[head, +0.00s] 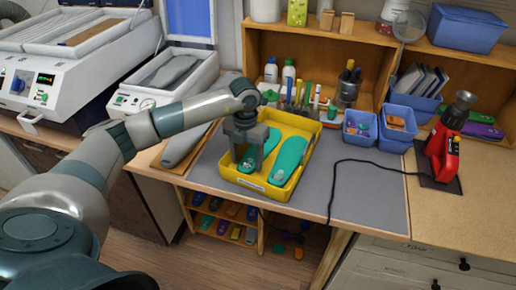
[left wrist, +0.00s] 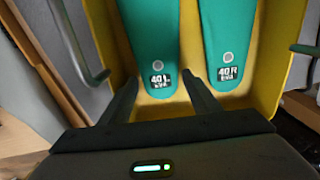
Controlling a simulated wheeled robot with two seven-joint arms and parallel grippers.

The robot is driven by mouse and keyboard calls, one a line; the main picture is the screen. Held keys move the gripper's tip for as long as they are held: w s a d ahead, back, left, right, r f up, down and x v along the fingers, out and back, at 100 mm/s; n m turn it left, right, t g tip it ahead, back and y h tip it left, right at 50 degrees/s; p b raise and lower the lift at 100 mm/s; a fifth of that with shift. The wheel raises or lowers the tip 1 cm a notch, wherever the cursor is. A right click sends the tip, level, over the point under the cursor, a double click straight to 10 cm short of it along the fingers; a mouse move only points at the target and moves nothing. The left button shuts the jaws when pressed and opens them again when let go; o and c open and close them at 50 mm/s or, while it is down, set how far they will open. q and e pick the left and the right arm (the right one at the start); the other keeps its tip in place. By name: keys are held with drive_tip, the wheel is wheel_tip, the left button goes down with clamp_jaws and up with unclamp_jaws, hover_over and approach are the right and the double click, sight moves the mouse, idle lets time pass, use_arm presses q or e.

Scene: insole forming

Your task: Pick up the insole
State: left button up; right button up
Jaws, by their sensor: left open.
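Two teal insoles lie side by side in a yellow tray (head: 264,197) on the grey mat. The left insole (head: 268,143) is partly hidden by my gripper; in the left wrist view it (left wrist: 150,45) is marked "40 L". The right insole (head: 289,162) is marked "40 R" in the left wrist view (left wrist: 228,45). My left gripper (head: 248,168) points down over the tray at the left insole. In the left wrist view its open fingers (left wrist: 160,92) stand on either side of the left insole's heel end. I cannot tell whether they touch it. My right gripper is not in view.
Blue bins (head: 360,128) and a red heat tool (head: 442,150) with a black cord stand to the right. Bottles and pens line the wooden shelf (head: 290,45) behind the tray. White machines (head: 60,60) stand at left. The mat (head: 365,195) right of the tray is clear except for the cord.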

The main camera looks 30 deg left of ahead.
use_arm(q)
drive_tip(key=shift+f, duration=0.2)
idle(0.3)
drive_tip(key=c, duration=0.8)
drive_tip(key=shift+r, duration=0.1)
